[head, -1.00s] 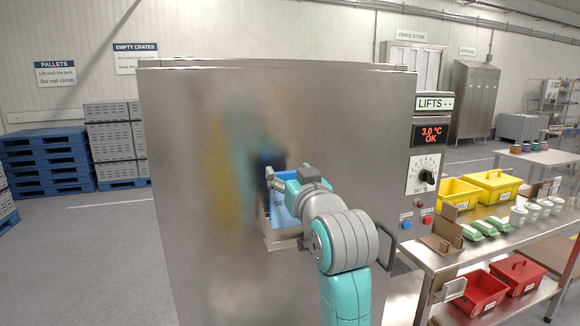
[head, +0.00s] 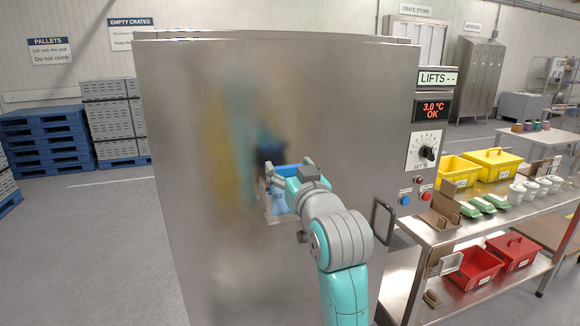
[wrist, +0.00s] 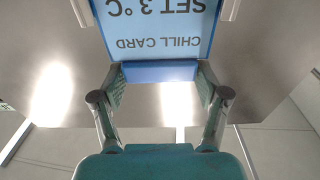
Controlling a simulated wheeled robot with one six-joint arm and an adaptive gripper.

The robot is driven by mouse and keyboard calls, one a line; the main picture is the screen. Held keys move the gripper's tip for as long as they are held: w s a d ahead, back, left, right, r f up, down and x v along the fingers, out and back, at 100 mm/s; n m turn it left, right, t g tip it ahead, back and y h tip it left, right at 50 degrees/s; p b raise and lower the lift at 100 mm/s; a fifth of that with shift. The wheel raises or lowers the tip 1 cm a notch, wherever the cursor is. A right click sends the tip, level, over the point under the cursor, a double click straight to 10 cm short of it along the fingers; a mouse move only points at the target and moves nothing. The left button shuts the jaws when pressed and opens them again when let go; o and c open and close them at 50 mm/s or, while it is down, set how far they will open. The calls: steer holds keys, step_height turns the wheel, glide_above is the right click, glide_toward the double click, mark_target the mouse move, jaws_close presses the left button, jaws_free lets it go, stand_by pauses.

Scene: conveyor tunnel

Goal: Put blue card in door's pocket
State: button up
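The blue card (head: 287,171) is at the steel door's pocket (head: 277,217), partly hidden by my gripper. In the wrist view the card (wrist: 160,45) shows its text "CHILL CARD" and "SET 3 °C" upside down, between two pale side pieces of the pocket (wrist: 82,12). A darker blue bar (wrist: 158,71) runs along the card's near edge. My gripper (wrist: 160,76) has one finger at each end of this bar and appears shut on it. In the head view my gripper (head: 289,165) is close to the door. How deep the card sits is hard to tell.
The steel cabinet door (head: 200,130) fills the middle, with a dark handle (head: 383,222) right of my arm. A control panel (head: 424,150) is beside it. A steel table (head: 440,232) with yellow and red boxes stands right. Open floor lies left.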

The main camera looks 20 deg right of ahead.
steer(key=shift+o, duration=1.1)
steer(key=s, duration=0.7)
steer(key=shift+s+f, duration=0.25)
steer(key=shift+f, duration=0.1)
steer(key=s+f+g, duration=0.1)
steer(key=s+f, duration=0.3)
steer(key=f, duration=0.6)
steer(key=s+f, duration=0.5)
steer(key=f, duration=0.5)
steer(key=s+f+g, duration=0.1)
steer(key=s+f, duration=0.3)
steer(key=f, duration=0.6)
steer(key=s+f, duration=0.3)
steer(key=s, duration=0.8)
steer(key=s+f+g, duration=0.1)
steer(key=s+f, duration=0.2)
steer(key=s, duration=0.7)
steer(key=s+f+g, duration=0.1)
steer(key=s+f, duration=0.2)
steer(key=s, duration=0.8)
steer(key=shift+s+f, duration=0.25)
steer(key=shift+s, duration=0.05)
